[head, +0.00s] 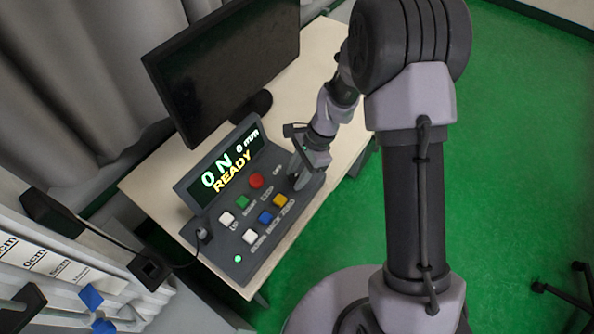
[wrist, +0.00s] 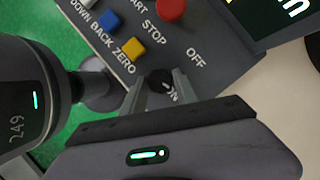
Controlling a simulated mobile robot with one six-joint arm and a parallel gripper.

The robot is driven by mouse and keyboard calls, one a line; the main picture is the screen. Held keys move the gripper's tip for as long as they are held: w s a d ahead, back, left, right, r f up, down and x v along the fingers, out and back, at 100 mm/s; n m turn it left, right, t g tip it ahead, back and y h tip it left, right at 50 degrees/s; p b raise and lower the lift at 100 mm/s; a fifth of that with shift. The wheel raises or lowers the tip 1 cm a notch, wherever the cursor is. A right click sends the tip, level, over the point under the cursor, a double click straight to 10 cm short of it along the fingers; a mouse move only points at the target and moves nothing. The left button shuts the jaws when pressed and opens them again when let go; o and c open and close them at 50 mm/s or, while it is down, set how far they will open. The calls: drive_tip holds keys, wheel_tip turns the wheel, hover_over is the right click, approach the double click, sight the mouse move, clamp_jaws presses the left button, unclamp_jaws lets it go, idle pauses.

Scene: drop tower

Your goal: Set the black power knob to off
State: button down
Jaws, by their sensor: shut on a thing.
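The black power knob (wrist: 160,80) sits on the grey control panel (head: 214,248), between the printed words OFF and ON in the wrist view. My gripper (wrist: 161,84) is shut on the knob, with one finger on each side of it. In the head view my gripper (head: 298,178) is at the panel's right end, and the knob is hidden behind it. The knob's exact pointing direction is hard to tell.
A red button (head: 256,181), a yellow button (head: 280,201), a blue button (head: 265,217) and a green button (head: 242,202) are close by on the panel. A dark monitor (head: 225,70) stands behind on the pale table (head: 155,190).

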drive_tip(key=n+g+p, duration=0.1)
drive_tip(key=n+p, duration=0.1)
drive_tip(key=n, duration=0.1)
drive_tip(key=shift+w+r+n+h, duration=0.1)
drive_tip(key=shift+r+n+h, duration=0.05)
drive_tip(key=shift+n+h, duration=0.25)
drive_tip(key=n+g+h+p, duration=0.1)
drive_tip(key=n, duration=0.2)
drive_tip(key=shift+a+n+p, duration=0.15)
drive_tip(key=shift+n+p, duration=0.15)
drive_tip(key=shift+p, duration=0.1)
drive_tip(key=n+h+p, duration=0.1)
drive_tip(key=n, duration=0.2)
drive_tip(key=shift+w+a+n+g, duration=0.1)
drive_tip(key=shift+n+g, duration=0.2)
drive_tip(key=shift+n+h+p, duration=0.65)
drive_tip(key=shift+n+h, duration=0.25)
drive_tip(key=shift+n, duration=0.9)
drive_tip(key=c, duration=0.9)
unclamp_jaws()
drive_tip(key=shift+c, duration=0.2)
